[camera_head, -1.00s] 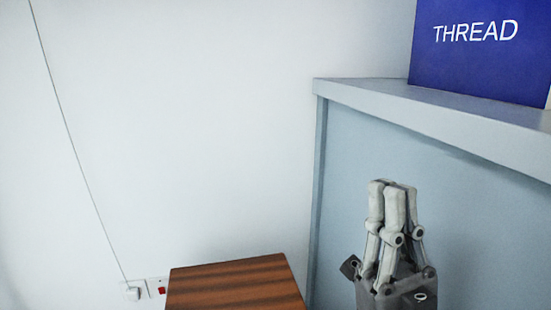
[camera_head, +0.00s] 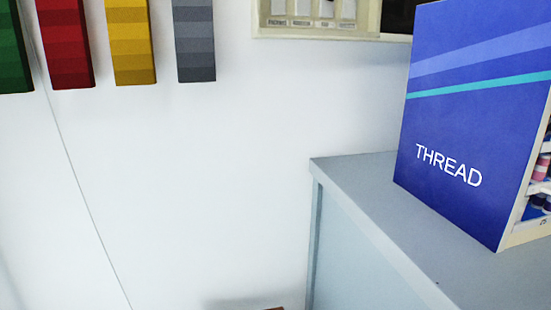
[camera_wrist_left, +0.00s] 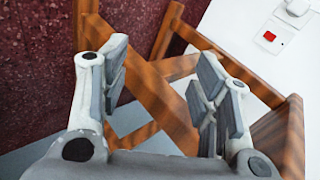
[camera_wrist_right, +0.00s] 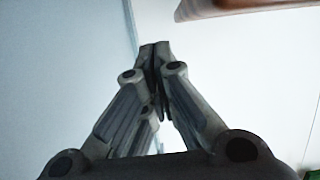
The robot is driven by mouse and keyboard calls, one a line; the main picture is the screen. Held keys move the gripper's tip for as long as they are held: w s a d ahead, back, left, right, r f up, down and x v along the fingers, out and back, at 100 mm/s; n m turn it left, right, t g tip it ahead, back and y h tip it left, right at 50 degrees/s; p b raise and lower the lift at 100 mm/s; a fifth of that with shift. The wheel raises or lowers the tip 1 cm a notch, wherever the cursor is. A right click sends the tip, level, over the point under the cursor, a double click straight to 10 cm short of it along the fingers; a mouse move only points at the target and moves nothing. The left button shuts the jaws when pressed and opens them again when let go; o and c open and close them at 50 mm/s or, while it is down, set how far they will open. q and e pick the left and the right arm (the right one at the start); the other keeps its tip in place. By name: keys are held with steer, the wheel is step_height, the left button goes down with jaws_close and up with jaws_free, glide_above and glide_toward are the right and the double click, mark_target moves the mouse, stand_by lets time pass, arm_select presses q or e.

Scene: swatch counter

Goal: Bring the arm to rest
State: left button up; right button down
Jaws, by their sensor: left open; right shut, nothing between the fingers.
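My left gripper (camera_wrist_left: 160,85) shows in the left wrist view. Its fingers are spread apart with nothing between them, and wooden bars lie beyond them. My right gripper (camera_wrist_right: 155,50) shows in the right wrist view. Its fingertips meet and hold nothing. A pale surface and a blue-grey panel edge lie behind it. Neither gripper shows in the head view.
A blue box marked THREAD (camera_head: 470,120) stands on a grey-blue counter (camera_head: 350,180). Several coloured swatch strips (camera_head: 130,40) hang on the white wall. A wooden frame (camera_wrist_left: 150,100) is close to my left gripper. A brown wooden edge (camera_wrist_right: 230,8) shows above my right gripper.

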steer(key=s+d+f+g+h+p, duration=0.1)
steer(key=s+d+f+g+p, duration=0.1)
steer(key=s+f+g+p, duration=0.5)
steer(key=s+d+f+h+p, duration=0.1)
steer(key=s+d+f+p, duration=0.3)
steer(key=s, duration=0.7)
arm_select(q)
steer(key=s+r+n+g+p, duration=0.2)
steer(key=s+n, duration=0.2)
steer(key=s, duration=0.6)
steer(key=s+r+n+g+p, duration=0.1)
steer(key=s+n+g+p, duration=0.1)
steer(key=s, duration=0.8)
steer(key=s+d+r+n+g+p, duration=0.1)
steer(key=s+n+g, duration=0.3)
steer(key=s, duration=0.6)
steer(key=shift+r+n+h+p, duration=0.4)
steer(key=shift+r+n, duration=0.4)
steer(key=shift+n, duration=0.1)
arm_select(e)
steer(key=s+d+f+g, duration=0.1)
steer(key=s+g, duration=0.1)
steer(key=s, duration=0.7)
steer(key=s+d+f+g+h, duration=0.1)
steer(key=s+d+g, duration=0.1)
steer(key=s, duration=0.7)
steer(key=s+d+f+g, duration=0.2)
steer(key=s+g, duration=0.1)
steer(key=s, duration=0.6)
steer(key=shift+s+m+h, duration=0.4)
